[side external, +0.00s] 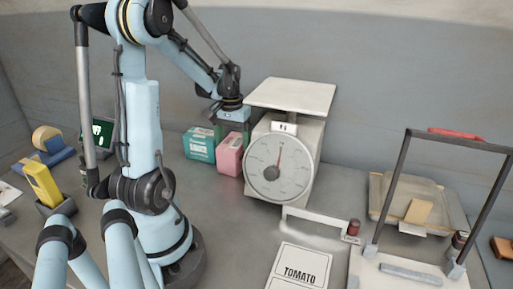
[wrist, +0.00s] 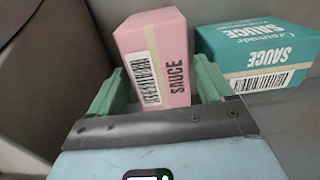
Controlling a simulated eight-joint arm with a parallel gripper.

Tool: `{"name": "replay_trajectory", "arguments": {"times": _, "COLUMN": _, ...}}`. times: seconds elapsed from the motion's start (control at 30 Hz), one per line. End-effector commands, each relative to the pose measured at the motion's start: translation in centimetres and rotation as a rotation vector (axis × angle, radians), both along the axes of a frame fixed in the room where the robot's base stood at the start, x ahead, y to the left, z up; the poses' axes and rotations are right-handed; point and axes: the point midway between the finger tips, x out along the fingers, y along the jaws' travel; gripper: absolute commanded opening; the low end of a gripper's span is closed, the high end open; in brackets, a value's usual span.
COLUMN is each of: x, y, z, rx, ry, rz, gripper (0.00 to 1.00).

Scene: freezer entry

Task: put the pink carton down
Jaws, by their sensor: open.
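The pink carton (side external: 230,154) stands on the grey counter, left of the white scale and beside a teal carton (side external: 199,144). In the wrist view the pink carton (wrist: 152,62), marked SAUCE, is between and just beyond the green fingers of my gripper (wrist: 158,88). A gap shows beside the carton at the left finger; the right finger is close to it, and I cannot tell whether it touches. My gripper (side external: 232,116) is open, low over the carton in the side view. The carton's underside is hidden.
The white scale (side external: 279,170) with its flat pan stands close on the right. The teal carton also shows in the wrist view (wrist: 258,54). A TOMATO card (side external: 300,268) and a dark-framed stand (side external: 400,180) are at front right. The wall (side external: 400,70) rises behind.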

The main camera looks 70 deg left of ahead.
Motion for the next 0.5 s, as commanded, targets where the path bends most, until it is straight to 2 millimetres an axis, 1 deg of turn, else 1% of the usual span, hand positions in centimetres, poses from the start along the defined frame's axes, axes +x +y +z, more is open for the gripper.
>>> {"name": "replay_trajectory", "arguments": {"times": 0.03, "x": 0.0, "y": 0.0, "z": 0.9, "rx": 0.0, "ry": 0.0, "rz": 0.0, "gripper": 0.81}}
{"name": "replay_trajectory", "arguments": {"times": 0.3, "x": 0.0, "y": 0.0, "z": 5.2, "rx": 0.0, "ry": 0.0, "rz": 0.0, "gripper": 0.81}}
{"name": "replay_trajectory", "arguments": {"times": 0.5, "x": 0.0, "y": 0.0, "z": 7.6, "rx": -0.001, "ry": 0.001, "rz": 0.0, "gripper": 0.81}}
